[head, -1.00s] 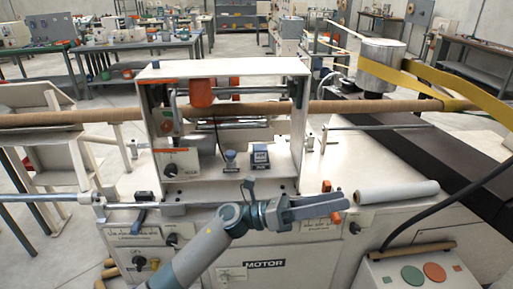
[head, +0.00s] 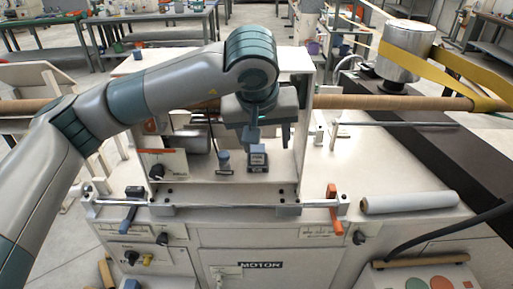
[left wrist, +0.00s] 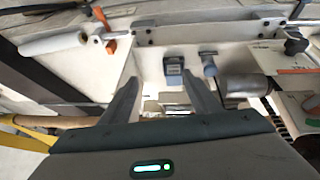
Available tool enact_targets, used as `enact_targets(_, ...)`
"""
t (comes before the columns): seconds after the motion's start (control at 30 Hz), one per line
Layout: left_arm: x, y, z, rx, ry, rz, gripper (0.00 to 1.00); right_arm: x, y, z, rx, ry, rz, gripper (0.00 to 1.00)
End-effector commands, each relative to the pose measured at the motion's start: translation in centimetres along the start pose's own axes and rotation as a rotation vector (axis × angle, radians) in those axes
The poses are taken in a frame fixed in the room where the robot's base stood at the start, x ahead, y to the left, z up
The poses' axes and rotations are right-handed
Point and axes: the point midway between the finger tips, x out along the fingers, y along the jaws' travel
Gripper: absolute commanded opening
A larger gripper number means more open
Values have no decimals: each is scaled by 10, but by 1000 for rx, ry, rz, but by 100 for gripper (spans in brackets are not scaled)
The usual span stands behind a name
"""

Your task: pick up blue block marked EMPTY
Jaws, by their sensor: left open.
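The small blue-grey block (head: 257,158) with a pale label stands on the white shelf inside the machine's frame. The label's wording is too small to read. It also shows in the left wrist view (left wrist: 173,70), just beyond the fingertips and roughly between their lines. My left gripper (head: 268,140) hangs fingers-down above and slightly behind the block in the head view. In the left wrist view its two fingers (left wrist: 160,80) are spread apart with nothing between them. I see no contact with the block. My right gripper is in neither view.
A steel rod (head: 240,203) crosses in front, with an orange lever (head: 333,208). A long brown tube (head: 390,102) runs behind. A white roll (head: 408,202) lies right.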

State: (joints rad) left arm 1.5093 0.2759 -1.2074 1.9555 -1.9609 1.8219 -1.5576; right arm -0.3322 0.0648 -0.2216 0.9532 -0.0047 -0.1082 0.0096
Motion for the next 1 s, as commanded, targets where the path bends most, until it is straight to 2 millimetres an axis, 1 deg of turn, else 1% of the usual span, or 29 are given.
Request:
enact_targets(0.03, -10, -7, -10, 27, 51, -37, 56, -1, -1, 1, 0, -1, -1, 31)
enact_targets(0.1, -18, -14, -20, 53, 97, -73, 56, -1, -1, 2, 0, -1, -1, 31)
enact_targets(0.2, -23, -20, -26, 72, 128, -101, 56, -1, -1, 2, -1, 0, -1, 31)
enact_targets(0.57, -23, -20, -27, 72, 131, -103, 56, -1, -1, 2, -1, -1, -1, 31)
enact_targets(0.67, -20, -20, -27, 71, 130, -103, 56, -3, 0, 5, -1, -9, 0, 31)
enact_targets(0.77, -13, -21, -28, 71, 127, -102, 56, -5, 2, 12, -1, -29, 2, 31)
enact_targets(0.87, -3, -22, -29, 71, 126, -102, 56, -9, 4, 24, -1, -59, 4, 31)
enact_targets(1.0, 16, -23, -32, 70, 126, -102, 56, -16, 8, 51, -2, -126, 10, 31)
